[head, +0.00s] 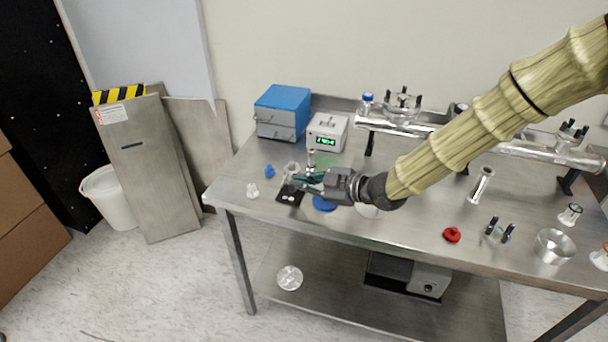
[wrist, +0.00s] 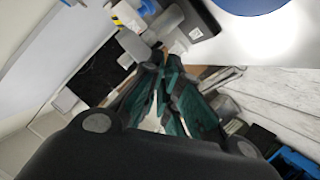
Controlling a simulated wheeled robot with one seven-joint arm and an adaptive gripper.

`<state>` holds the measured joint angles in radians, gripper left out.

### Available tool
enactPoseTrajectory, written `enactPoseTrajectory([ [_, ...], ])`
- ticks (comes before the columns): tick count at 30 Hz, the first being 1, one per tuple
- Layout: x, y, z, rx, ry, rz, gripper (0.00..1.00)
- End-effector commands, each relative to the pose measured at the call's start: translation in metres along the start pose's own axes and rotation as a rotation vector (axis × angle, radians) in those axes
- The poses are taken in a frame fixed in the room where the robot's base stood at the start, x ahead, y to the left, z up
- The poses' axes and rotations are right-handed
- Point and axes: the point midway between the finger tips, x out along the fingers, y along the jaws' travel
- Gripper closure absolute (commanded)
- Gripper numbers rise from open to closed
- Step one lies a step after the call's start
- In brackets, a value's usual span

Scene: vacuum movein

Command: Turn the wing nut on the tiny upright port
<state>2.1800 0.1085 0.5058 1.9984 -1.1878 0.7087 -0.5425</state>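The tiny upright port (head: 291,169) is a small grey metal fitting near the left end of the steel table, by a black base plate (head: 288,197). My gripper (head: 305,181) is level and reaches left, with its fingertips right at the port. In the wrist view, the teal-padded fingers (wrist: 158,72) come close together at the tips beside grey cylindrical parts (wrist: 150,38) of the fitting. The wing nut cannot be made out; it is small or hidden by the fingers. Whether the tips touch or grip anything does not show.
A blue box (head: 283,112) and a white meter (head: 327,133) stand behind. A blue disc (head: 323,203) lies under my gripper; small blue (head: 269,171) and white (head: 253,191) parts lie left. A steel tube assembly (head: 400,125) stands at the back.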

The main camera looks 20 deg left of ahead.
Motion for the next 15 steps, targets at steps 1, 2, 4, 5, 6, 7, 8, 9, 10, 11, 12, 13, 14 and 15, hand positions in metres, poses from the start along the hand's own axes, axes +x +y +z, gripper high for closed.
enactPoseTrajectory([
  [1,-0.0014,0.002,-0.0012,0.019,-0.002,-0.008,1.0],
  [2,-0.0013,0.0021,-0.001,0.029,-0.002,-0.012,1.0],
  [4,-0.001,0.0019,-0.0003,0.049,-0.002,-0.02,1.0],
  [5,-0.0009,0.0016,0.0001,0.058,-0.003,-0.024,1.0],
  [6,-0.0008,0.0014,0.0005,0.067,-0.003,-0.027,1.0],
  [7,-0.0007,0.0012,0.0008,0.072,-0.003,-0.03,1.0],
  [8,-0.0006,0.0011,0.0011,0.078,-0.003,-0.032,1.0],
  [9,-0.0006,0.0008,0.0013,0.083,-0.003,-0.034,1.0],
  [10,-0.0005,0.0006,0.0015,0.086,-0.003,-0.036,1.0],
  [11,-0.0004,0.0005,0.0016,0.088,-0.003,-0.037,1.0],
  [12,-0.0004,0.0003,0.0019,0.09,-0.003,-0.038,1.0],
  [13,-0.0003,0.0002,0.002,0.092,-0.003,-0.039,1.0],
  [14,-0.0003,0.0001,0.0021,0.093,-0.003,-0.039,1.0],
  [15,-0.0002,0.0,0.0023,0.094,-0.003,-0.039,1.0],
])
